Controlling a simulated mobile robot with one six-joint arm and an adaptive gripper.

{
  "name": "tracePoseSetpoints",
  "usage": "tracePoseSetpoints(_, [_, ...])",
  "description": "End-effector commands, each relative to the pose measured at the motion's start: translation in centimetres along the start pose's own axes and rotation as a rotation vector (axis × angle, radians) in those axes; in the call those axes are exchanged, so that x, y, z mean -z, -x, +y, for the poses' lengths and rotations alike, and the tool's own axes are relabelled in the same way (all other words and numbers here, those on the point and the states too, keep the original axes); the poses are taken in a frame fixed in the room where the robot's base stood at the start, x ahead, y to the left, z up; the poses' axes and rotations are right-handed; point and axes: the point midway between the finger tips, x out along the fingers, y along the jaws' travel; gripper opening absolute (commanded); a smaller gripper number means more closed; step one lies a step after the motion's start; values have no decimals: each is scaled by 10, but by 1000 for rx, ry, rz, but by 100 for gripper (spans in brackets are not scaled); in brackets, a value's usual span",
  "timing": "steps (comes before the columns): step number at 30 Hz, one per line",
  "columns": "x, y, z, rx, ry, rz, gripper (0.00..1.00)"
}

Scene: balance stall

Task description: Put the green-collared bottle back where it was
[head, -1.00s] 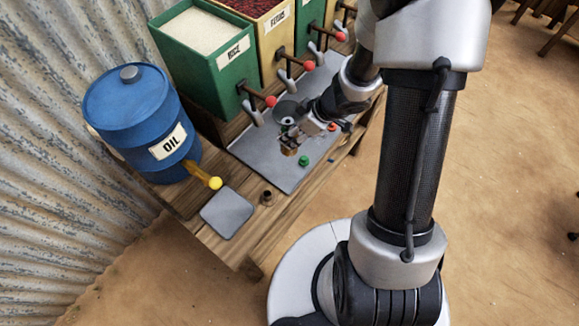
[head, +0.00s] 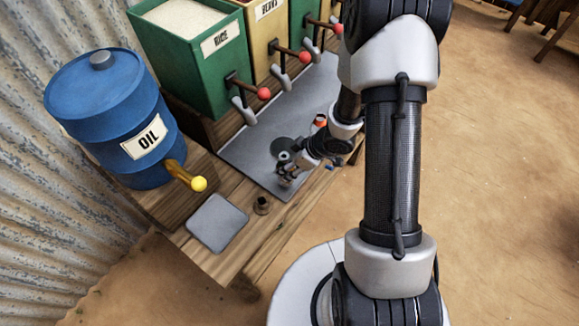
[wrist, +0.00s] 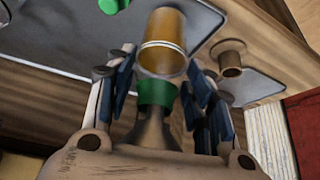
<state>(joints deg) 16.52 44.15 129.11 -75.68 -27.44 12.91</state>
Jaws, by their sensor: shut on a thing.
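The green-collared bottle (wrist: 157,93) is between the two fingers of my gripper (wrist: 158,88) in the wrist view. Its amber body extends away from the palm, with a pale ring beside the green collar and a dark flared part nearer the palm. The fingers are shut on it. In the head view my gripper (head: 287,172) is over the near end of the grey tray (head: 240,150); the bottle is mostly hidden there. I cannot tell whether the bottle touches anything beneath it.
A small brown cup (head: 262,205) stands on the wood beside a small grey mat (head: 216,222); the cup also shows in the wrist view (wrist: 232,58). A green object (wrist: 113,5) lies on the tray. The blue oil drum (head: 110,118) with its yellow-knobbed tap stands left.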

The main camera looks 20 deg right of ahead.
Motion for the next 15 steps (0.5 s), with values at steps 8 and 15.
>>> tracePoseSetpoints(8, [0, -1, 1, -2, 1, 2, 0])
tracePoseSetpoints(15, [-1, -3, 1, -1, 1, 1, 57])
